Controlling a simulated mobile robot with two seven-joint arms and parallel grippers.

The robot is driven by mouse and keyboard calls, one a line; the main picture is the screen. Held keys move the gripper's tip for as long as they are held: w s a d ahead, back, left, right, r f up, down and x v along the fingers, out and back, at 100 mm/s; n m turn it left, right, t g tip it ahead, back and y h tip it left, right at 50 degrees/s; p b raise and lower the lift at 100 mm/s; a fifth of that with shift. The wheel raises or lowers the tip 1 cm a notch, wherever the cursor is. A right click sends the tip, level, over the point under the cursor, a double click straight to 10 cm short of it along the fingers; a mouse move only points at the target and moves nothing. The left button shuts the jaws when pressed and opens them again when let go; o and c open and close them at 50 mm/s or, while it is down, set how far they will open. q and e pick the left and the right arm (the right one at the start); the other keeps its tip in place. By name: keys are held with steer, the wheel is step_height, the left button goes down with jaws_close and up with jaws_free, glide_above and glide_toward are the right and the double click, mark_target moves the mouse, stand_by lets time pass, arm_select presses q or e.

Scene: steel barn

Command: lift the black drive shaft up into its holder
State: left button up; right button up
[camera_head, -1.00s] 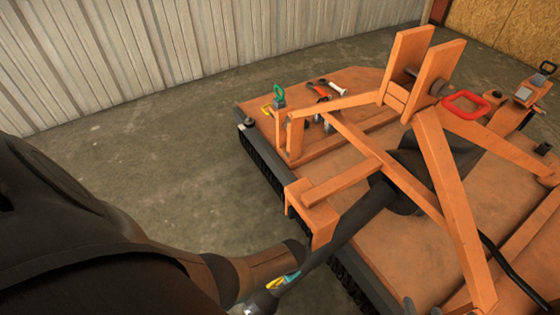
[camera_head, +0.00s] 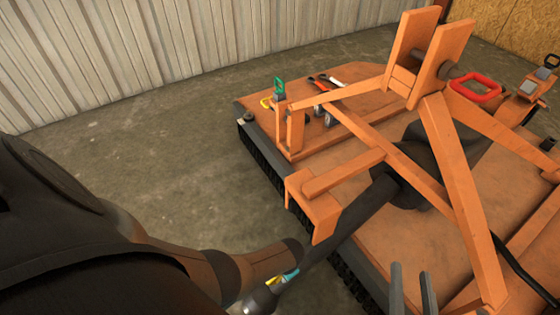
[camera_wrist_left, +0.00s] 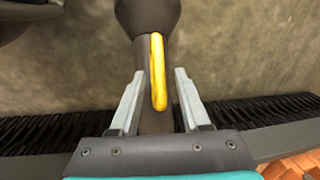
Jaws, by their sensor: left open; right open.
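The black drive shaft (camera_head: 348,222) runs from the dark gearbox cover on the orange mower deck down to the lower left, past the deck's edge. In the left wrist view the shaft (camera_wrist_left: 157,118) lies between the fingers of my left gripper (camera_wrist_left: 158,98), which is open. A yellow strip (camera_wrist_left: 158,72) lies along the shaft there, near its wider end. In the head view, my left arm hides most of this gripper. My right gripper (camera_head: 412,290) is open and empty at the bottom, right of the shaft.
The orange deck (camera_head: 300,88) carries several tools at its far left corner. An orange A-shaped frame (camera_head: 455,190) rises over the gearbox cover. A red ring handle (camera_head: 474,88) and a black hose (camera_head: 508,262) are at the right. Concrete floor is clear left of the deck.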

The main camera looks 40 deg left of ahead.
arm_select(q)
steer(key=shift+f, duration=0.35)
steer(key=shift+a, duration=0.1)
steer(key=shift+c, duration=0.4)
jaws_close()
stand_by(1.0)
